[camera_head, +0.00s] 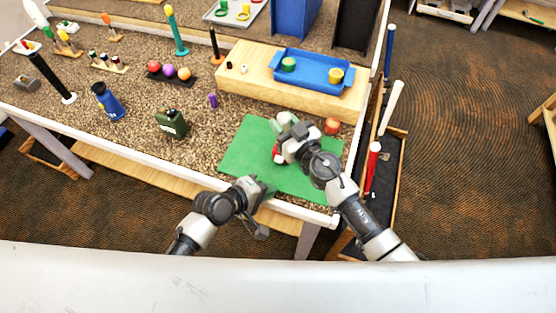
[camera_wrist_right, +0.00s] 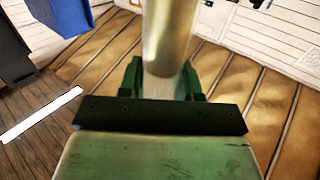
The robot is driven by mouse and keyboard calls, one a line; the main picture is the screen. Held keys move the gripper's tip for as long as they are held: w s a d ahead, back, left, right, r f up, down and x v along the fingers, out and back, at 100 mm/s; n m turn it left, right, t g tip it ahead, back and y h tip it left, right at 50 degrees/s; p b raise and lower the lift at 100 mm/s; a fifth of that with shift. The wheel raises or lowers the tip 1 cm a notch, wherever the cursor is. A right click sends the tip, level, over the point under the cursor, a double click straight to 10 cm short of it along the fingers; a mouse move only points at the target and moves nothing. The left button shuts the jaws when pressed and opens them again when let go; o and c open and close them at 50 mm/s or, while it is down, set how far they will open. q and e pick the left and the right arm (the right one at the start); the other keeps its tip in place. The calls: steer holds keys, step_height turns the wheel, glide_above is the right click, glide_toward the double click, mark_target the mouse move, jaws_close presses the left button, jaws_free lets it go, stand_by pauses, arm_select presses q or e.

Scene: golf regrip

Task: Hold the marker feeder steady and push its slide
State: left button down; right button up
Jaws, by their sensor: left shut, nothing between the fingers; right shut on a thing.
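A dark green box-like body with a small top piece (camera_head: 171,124), perhaps the marker feeder, stands upright on the pebbled table top, left of the green mat (camera_head: 248,148). I cannot make out a slide on it. My right gripper (camera_head: 286,124) is over the mat; in the right wrist view it (camera_wrist_right: 165,84) is shut on a pale, tan-grey cylinder (camera_wrist_right: 170,35). A small red and white thing (camera_head: 277,153) shows beside the right gripper, partly hidden. My left gripper (camera_head: 266,189) is shut and empty at the mat's lower left edge. Both grippers are apart from the green body.
A wooden block (camera_head: 260,85) with a blue tray (camera_head: 310,78) stands behind the mat. A red-orange object (camera_head: 332,126) is right of my right gripper. A blue bottle (camera_head: 107,102), a purple piece (camera_head: 213,101) and a ball rack (camera_head: 172,77) stand left. Upright clubs line the right edge.

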steer(key=o, duration=1)
steer(key=shift+s, duration=0.1)
